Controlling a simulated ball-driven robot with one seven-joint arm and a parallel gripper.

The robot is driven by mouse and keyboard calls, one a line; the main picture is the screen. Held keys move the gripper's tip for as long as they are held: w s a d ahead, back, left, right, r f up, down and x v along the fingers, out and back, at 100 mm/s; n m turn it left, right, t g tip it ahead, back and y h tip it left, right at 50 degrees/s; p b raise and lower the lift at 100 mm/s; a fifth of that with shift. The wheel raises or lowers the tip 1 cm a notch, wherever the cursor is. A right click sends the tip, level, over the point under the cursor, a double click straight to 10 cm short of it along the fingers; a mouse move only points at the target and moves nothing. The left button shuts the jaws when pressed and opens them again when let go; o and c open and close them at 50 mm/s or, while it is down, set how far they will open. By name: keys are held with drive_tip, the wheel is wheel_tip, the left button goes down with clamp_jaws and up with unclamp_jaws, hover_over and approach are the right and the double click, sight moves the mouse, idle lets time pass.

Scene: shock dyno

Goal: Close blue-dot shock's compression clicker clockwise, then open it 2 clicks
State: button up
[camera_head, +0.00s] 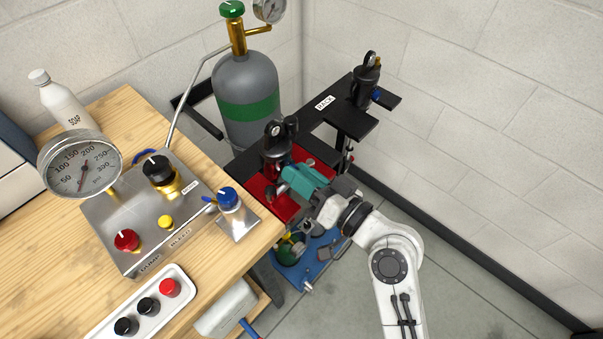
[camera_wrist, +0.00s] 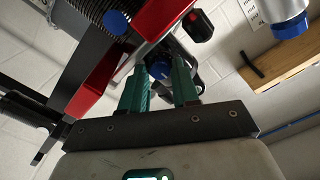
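A black shock (camera_head: 276,150) stands in a red holder on the near end of the rack. A second black shock (camera_head: 366,82) stands at the far end, with a small blue part low on its side. My gripper (camera_head: 288,180), with teal fingers, reaches in beside the near shock's lower body. A blue round part (camera_wrist: 117,22) shows farther left.
The wooden bench (camera_head: 215,290) at left holds a steel panel (camera_head: 140,225) with a gauge and knobs, and a blue-topped regulator (camera_head: 229,198). A grey gas cylinder (camera_head: 247,90) stands behind the near shock. A blue cart (camera_head: 318,262) is below my gripper. Floor at right is clear.

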drive_tip(key=o, duration=0.4)
drive_tip(key=shift+c, duration=0.2)
drive_tip(key=shift+f, duration=0.15)
